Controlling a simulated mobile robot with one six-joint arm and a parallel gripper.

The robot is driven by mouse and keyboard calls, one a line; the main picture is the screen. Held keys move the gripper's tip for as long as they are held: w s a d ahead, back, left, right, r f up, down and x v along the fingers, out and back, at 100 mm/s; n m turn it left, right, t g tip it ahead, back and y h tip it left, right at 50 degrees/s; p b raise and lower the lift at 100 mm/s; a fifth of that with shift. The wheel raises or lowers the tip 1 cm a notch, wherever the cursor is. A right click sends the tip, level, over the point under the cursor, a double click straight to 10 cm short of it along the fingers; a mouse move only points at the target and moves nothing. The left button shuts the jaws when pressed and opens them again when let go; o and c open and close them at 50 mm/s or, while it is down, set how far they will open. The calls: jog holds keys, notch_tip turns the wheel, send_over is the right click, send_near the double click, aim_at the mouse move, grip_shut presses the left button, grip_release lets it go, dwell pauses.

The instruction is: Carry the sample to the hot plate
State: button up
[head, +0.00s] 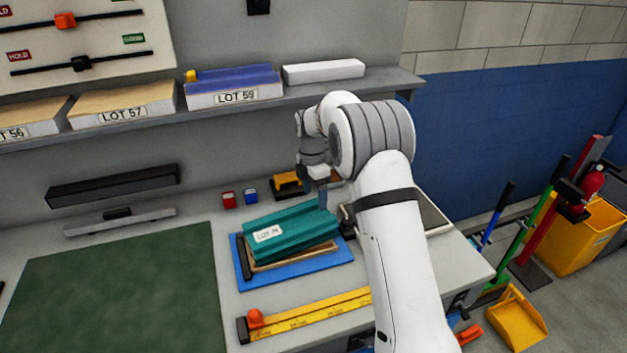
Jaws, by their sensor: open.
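A teal ribbed piece with a white lot label (288,234), which looks like the sample, lies tilted on a thin brown board (300,258) on a blue tray (297,276). My gripper (325,192) points down just behind the right end of the teal piece. Its jaws are open, and its fingertips are small and partly hidden by my arm. I cannot tell whether it touches the piece. A dark flat plate with a light rim (432,212) shows at the right, partly behind my arm; it may be the hot plate, but I cannot tell.
A yellow ruler with an orange slider (308,315) lies in front of the tray. A green mat (120,290) covers the left bench. A yellow-black tool (288,183) and small red (229,200) and blue blocks (251,196) stand behind. A shelf (300,90) overhangs.

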jog(key=shift+s+f, duration=0.15)
jog(key=shift+f, duration=1.15)
jog(key=shift+c, duration=0.4)
jog(key=shift+s, duration=0.1)
jog(key=c, duration=1.2)
jog(key=o, duration=0.4)
jog(key=shift+f, duration=0.1)
jog(key=shift+d, duration=0.1)
jog(key=c, duration=0.3)
jog(key=shift+c, duration=0.2)
